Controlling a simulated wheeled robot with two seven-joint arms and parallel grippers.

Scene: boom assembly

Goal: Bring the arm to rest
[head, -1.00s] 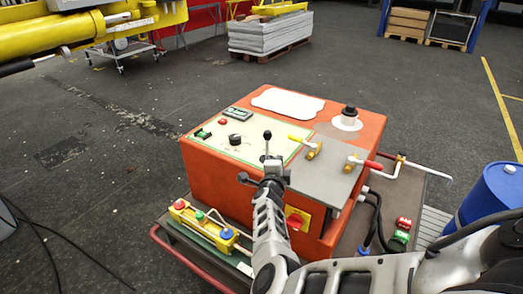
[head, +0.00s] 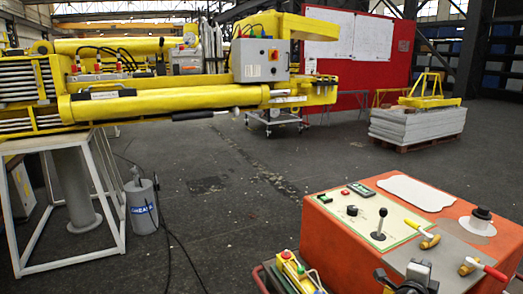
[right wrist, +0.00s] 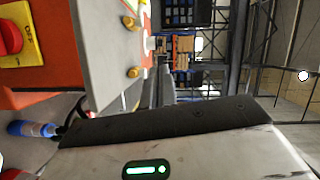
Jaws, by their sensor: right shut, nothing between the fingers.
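My right gripper (head: 405,281) shows at the bottom edge of the head view, shut and empty. It is in front of the orange control console (head: 345,243), apart from the black joystick (head: 381,222). The joystick stands nearly upright on the pale panel. The yellow boom (head: 165,103) stretches level across the left, above a white stand (head: 110,200). In the right wrist view the console's grey plate (right wrist: 103,45) and a red knob (right wrist: 9,38) show at upper left. My left gripper is not in view.
Two valve handles, one yellow (head: 417,229) and one red (head: 492,271), stick up from the console's right side. A grey cylinder (head: 141,206) stands by the white stand. A pallet stack (head: 415,125) is at the back right.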

